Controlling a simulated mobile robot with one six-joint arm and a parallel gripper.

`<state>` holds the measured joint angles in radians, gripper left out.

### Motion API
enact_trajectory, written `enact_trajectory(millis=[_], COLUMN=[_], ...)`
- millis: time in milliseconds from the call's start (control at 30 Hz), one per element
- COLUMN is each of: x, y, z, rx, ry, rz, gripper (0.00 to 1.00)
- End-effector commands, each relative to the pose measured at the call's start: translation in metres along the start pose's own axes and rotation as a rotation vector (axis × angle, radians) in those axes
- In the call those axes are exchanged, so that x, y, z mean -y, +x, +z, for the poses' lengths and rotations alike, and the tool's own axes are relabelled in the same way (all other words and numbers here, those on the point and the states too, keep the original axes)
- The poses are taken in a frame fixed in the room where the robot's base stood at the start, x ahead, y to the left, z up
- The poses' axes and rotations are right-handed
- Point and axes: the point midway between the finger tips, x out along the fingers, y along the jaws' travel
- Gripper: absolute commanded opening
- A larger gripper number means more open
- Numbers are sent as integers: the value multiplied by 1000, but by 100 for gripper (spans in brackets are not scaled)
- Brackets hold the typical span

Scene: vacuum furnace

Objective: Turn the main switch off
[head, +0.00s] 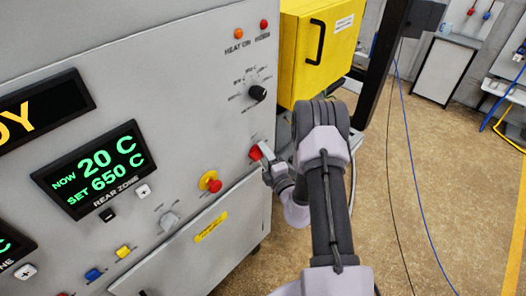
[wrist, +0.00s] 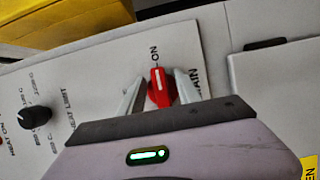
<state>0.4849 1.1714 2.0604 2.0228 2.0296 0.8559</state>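The main switch is a red rotary knob (wrist: 160,88) with a white line on it. It sits on a pale panel marked "MAIN" and "ON", and the line points toward "ON" in the wrist view. In the head view the red knob (head: 255,153) is on the furnace front, partly hidden by my gripper (head: 265,153). In the wrist view the two fingers of my gripper (wrist: 160,86) stand on either side of the knob, with narrow gaps visible. The gripper looks open around the knob, not clamped.
A black selector knob (head: 258,93) is above the switch, and a red emergency button (head: 214,186) on a yellow base is to its lower left. A yellow cabinet (head: 335,50) projects beside the panel. Open floor (head: 440,190) lies to the right.

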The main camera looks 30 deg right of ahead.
Motion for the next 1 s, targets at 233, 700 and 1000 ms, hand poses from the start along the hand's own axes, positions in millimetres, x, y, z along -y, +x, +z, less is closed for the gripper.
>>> enact_trajectory(millis=[233,700,1000], x=[0,2,5], y=[0,0,0], z=[0,0,0], rx=[-1,-1,-1], ry=[0,-44,-239], rz=[0,19,101], gripper=[11,0,0])
